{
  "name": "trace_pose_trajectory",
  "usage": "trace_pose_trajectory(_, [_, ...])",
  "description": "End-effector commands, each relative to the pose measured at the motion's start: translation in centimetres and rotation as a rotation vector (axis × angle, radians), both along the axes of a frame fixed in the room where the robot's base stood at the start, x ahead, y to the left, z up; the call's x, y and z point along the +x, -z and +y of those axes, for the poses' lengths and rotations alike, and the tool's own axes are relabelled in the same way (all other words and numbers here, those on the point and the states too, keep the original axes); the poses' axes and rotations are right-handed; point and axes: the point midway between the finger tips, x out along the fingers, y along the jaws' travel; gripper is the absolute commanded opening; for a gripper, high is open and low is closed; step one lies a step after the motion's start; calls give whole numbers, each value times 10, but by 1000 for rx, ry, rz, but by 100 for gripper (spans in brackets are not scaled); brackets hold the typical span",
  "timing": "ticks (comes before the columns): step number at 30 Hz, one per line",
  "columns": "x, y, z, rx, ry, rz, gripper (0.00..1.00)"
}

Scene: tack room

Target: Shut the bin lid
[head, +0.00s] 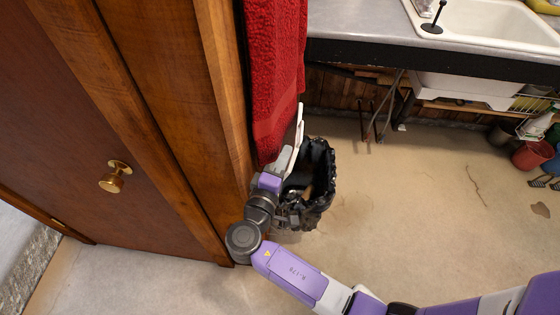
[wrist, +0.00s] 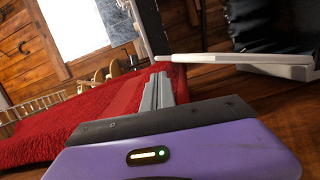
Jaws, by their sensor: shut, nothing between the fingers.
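The bin (head: 322,178) stands on the floor against the wooden post, lined with a black bag and open at the top. Its white lid (head: 299,122) stands raised, almost edge-on, beside the red towel. In the wrist view a pale bar (wrist: 225,59), seemingly the lid's edge, runs beyond my fingertips towards black bag plastic (wrist: 272,22). My gripper (head: 287,152) is shut and empty, close by the lid at the bin's towel side. It also shows in the wrist view (wrist: 158,88). I cannot tell whether the fingers touch the lid.
The red towel (head: 275,70) hangs right beside my gripper and the lid. A wooden door (head: 90,120) with a brass knob (head: 115,177) is at left. A counter with a sink (head: 500,25) is behind, a red bucket (head: 533,154) far right. The floor right of the bin is clear.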

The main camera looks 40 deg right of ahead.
Motion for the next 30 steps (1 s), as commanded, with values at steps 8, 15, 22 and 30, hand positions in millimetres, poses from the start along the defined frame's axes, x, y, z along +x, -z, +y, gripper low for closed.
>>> trace_pose_trajectory(8, [16,0,-36,0,2,1,0])
trace_pose_trajectory(15, [20,1,-45,1,-1,0,0])
trace_pose_trajectory(22, [20,1,-45,1,-1,0,0])
trace_pose_trajectory(30, [23,6,-50,22,0,-30,0])
